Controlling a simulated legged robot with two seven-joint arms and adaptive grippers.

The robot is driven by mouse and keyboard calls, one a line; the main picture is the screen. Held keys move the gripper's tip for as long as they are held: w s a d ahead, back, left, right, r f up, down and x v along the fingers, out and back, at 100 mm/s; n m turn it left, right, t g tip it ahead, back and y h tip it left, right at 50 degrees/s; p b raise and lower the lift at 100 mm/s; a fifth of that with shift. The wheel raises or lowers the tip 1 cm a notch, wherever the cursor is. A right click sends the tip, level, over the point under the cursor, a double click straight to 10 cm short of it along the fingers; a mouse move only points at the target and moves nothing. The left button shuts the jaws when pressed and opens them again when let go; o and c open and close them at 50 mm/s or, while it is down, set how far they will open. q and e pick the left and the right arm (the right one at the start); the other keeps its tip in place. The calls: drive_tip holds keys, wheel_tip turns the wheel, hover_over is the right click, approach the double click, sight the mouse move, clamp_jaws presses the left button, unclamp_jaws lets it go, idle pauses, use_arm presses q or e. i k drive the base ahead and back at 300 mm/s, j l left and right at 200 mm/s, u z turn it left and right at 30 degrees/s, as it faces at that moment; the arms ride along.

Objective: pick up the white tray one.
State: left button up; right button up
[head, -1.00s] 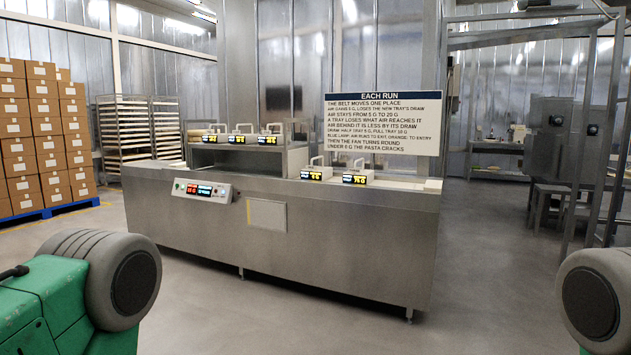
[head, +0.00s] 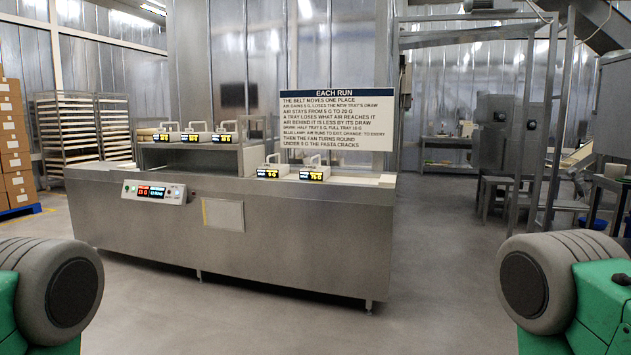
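Several small white trays with upright handles and dark displays lit in yellow stand on a long steel machine. Two sit on its lower right deck, a left one (head: 268,172) and a right one (head: 313,174). Three more sit on the raised shelf at left: a left one (head: 163,136), a middle one (head: 194,137) and a right one (head: 225,138). I cannot tell which is tray one; the display figures are too small to read surely. Neither of my grippers is in view. Only green and grey parts of my own body show at the lower corners.
The steel machine (head: 140,235) carries a control panel (head: 154,192) and a sign (head: 333,120) headed "EACH RUN". Cartons (head: 14,150) and racks (head: 70,135) stand at left. A steel frame (head: 535,140) stands at right. The floor before the machine is clear.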

sight(267, 170)
drive_tip(key=i+j+u, duration=0.25)
drive_tip(key=i, duration=0.2)
drive_tip(key=i+j+u, duration=0.2)
drive_tip(key=i, duration=0.95)
drive_tip(key=i+j+u, duration=0.2)
drive_tip(key=i, duration=0.95)
drive_tip(key=i+j+z, duration=0.1)
drive_tip(key=i+z, duration=0.4)
drive_tip(key=i+j+z, duration=0.25)
drive_tip(key=z, duration=0.2)
drive_tip(key=i+j+z, duration=0.5)
drive_tip(key=l, duration=0.1)
